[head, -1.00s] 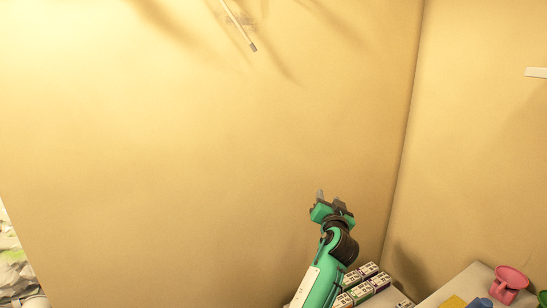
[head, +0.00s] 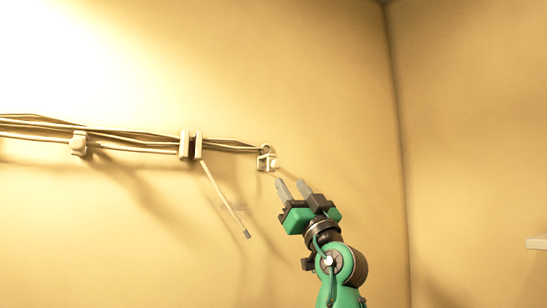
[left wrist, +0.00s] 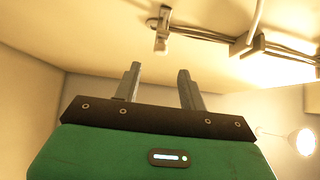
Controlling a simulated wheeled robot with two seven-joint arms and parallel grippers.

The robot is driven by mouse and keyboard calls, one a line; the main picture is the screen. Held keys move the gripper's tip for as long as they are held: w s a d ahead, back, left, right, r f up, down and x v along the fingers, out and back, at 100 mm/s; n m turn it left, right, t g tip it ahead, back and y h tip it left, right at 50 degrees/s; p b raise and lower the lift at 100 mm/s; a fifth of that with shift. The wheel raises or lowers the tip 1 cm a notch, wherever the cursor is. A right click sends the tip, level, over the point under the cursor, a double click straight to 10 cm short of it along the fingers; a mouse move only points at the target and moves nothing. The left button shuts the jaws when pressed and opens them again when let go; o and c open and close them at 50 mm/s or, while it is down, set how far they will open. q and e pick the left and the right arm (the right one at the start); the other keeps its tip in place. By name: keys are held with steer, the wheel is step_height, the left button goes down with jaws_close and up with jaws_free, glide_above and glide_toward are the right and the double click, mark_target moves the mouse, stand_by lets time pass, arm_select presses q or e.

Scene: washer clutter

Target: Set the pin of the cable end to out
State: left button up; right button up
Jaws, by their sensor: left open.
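A bundle of cables (head: 120,136) runs along the wall and ends on the right at a small pale bracket with a rounded white knob, the cable end (head: 267,161). The cable end also shows near the top of the left wrist view (left wrist: 161,42). I cannot tell the pin's setting. My left gripper (head: 292,185) is open and empty, its fingers pointing up, just below and right of the cable end in the head view. In the left wrist view the fingertips (left wrist: 159,71) stand apart below the bracket, not visibly touching it. My right gripper is not in view.
Pale clamps (head: 185,146) hold the cables further left. A thin white rod (head: 223,200) with a dark tip hangs slanted below them. A lit lamp (left wrist: 305,142) shows in the left wrist view. The wall right of my gripper is clear.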

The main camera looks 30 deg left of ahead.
mark_target(278, 165)
arm_select(q)
steer(key=p+x, duration=0.4)
steer(key=x, duration=0.6)
steer(key=shift+r+p, duration=0.15)
steer(key=shift+p, duration=0.15)
steer(key=shift+w+a+r, duration=0.3)
steer(key=shift+a, duration=0.15)
steer(key=shift+c, duration=0.4)
